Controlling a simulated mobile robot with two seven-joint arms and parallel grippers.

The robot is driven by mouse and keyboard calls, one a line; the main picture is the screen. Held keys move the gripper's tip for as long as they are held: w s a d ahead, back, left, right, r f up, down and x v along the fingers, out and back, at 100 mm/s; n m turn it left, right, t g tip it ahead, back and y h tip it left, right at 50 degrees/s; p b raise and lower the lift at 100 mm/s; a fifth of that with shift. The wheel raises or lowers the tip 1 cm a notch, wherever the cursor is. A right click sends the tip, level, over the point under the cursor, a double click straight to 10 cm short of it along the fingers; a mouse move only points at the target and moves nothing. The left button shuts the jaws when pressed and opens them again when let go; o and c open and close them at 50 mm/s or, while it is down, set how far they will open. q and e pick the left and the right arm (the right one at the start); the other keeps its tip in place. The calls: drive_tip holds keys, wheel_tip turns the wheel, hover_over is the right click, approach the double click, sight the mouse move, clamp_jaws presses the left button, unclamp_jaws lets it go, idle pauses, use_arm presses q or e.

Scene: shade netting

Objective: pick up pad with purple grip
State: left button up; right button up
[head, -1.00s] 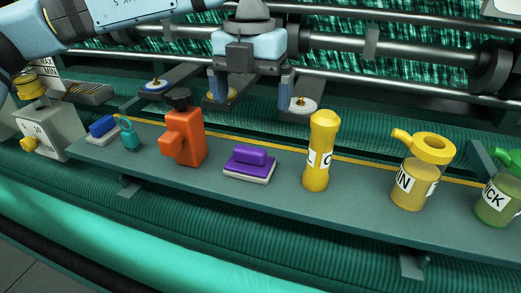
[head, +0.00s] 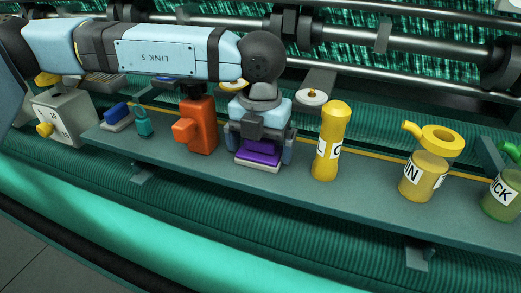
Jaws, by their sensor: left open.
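The pad with the purple grip (head: 258,152) sits on the narrow grey-green shelf, between the orange bottle and the yellow cylinder. Its pale base shows below the purple block, and its top is partly hidden by my gripper. My left gripper (head: 260,150) points down over the pad, with one finger at each side of it. The jaws are open. I cannot tell whether the fingers touch the pad. My right gripper is not in view.
A yellow-topped jar (head: 424,178), a small teal item (head: 144,123) and a blue-topped pad (head: 117,115) share the shelf (head: 370,205). Rollers run behind.

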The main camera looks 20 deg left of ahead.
use_arm(q)
drive_tip(key=shift+f, duration=0.3)
drive_tip(key=c, duration=0.6)
drive_tip(key=shift+r, duration=0.15)
drive_tip(key=shift+c, duration=0.2)
wheel_tip(320, 180, up, 20)
